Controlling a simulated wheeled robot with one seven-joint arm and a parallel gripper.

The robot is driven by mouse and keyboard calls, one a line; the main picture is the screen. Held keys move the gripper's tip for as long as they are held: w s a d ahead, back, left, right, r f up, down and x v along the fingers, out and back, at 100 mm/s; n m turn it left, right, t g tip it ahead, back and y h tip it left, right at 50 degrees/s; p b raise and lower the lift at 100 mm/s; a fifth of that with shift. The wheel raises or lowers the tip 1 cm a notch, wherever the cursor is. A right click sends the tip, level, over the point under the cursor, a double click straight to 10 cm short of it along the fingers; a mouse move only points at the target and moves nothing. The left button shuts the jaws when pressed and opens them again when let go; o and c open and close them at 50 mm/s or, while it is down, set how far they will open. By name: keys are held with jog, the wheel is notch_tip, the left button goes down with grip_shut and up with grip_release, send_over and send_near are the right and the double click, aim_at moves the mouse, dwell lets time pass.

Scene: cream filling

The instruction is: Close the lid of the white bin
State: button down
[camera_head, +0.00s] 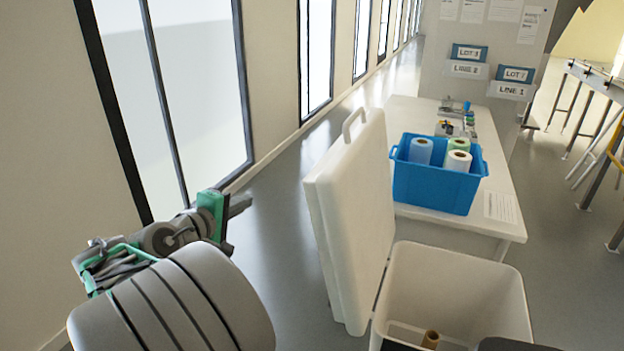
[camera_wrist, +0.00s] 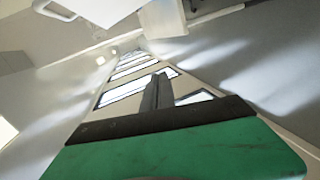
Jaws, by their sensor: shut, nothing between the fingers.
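The white bin (camera_head: 455,285) stands at the bottom right of the head view, with its top open. Its white lid (camera_head: 350,230) is raised nearly upright along the bin's left side, with a loop handle (camera_head: 353,122) on its upper edge. My gripper (camera_head: 240,205) is left of the lid, apart from it, with clear space between. In the wrist view my gripper's fingers (camera_wrist: 156,92) are together and empty. A white shape with a loop, which looks like the lid (camera_wrist: 105,8), shows at the top left there.
A brown roll (camera_head: 430,339) is inside the bin. Behind it, a white table (camera_head: 510,222) bears a blue crate (camera_head: 435,190) with several rolls. Tall windows (camera_head: 185,75) line the left wall. Open floor (camera_head: 275,235) lies between my arm and the lid.

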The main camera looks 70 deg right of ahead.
jog(key=s+d+r+g+h+p, duration=0.1)
jog(key=s+d+r+g, duration=0.1)
jog(key=s+d, duration=0.4)
jog(key=s+d+r+g+h+p, duration=0.1)
jog(key=s+d+r+g, duration=0.1)
jog(key=s+d+r, duration=0.2)
jog(key=shift+s+d+r+n+h+p, duration=0.35)
jog(key=shift+s+d, duration=0.6)
jog(key=shift+s, duration=0.85)
